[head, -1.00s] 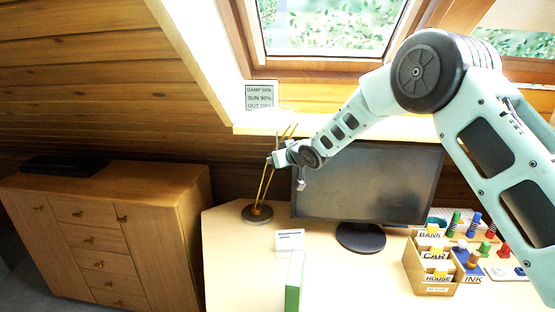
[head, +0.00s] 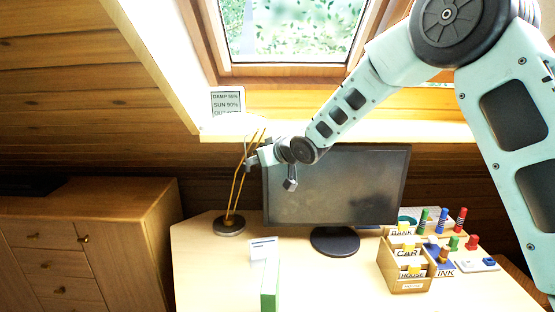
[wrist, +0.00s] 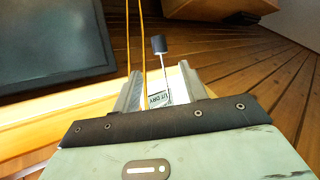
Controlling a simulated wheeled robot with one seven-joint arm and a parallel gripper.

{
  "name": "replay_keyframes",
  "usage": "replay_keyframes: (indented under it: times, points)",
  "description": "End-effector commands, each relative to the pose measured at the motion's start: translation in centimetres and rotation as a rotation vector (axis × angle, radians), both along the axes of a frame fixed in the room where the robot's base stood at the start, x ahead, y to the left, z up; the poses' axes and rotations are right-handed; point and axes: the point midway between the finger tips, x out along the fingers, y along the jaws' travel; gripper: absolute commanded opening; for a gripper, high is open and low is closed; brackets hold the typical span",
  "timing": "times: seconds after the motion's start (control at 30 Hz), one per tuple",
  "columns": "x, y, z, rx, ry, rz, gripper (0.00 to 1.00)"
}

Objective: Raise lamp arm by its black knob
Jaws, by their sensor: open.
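The lamp has a dark round base (head: 229,226) on the desk and thin brass-coloured arm rods (head: 239,183) rising from it, left of the monitor. In the wrist view the rods (wrist: 143,50) run up through the picture. The black knob (wrist: 159,44) is a small dark cylinder on a thin silver stem, just beyond my fingertips and between them in the picture; contact is not seen. My gripper (wrist: 159,72) is open and empty. In the head view my gripper (head: 252,160) is beside the upper rods, where the knob cannot be made out.
The monitor (head: 335,190) stands close to the right of my gripper. A weather sign (head: 227,102) hangs above the lamp by the window. A card box (head: 405,284), colored pegs and a green book (head: 270,285) are on the desk. A wooden cabinet (head: 100,240) stands at left.

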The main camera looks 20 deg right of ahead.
Motion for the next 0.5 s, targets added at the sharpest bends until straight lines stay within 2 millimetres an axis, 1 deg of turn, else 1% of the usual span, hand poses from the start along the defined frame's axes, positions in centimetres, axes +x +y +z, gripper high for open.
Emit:
replay_keyframes:
  times: [0.03, 0.2, 0.33, 0.5]
  points:
    - [-0.9, -0.6, 0.5, 0.000, -0.003, -0.002, 0.43]
    - [-3.6, -1.9, 2.1, 0.000, -0.003, -0.003, 0.43]
    - [-5.2, -2.6, 3.1, 0.001, -0.004, -0.002, 0.43]
    - [-6.4, -3.1, 3.7, 0.001, -0.002, -0.001, 0.43]
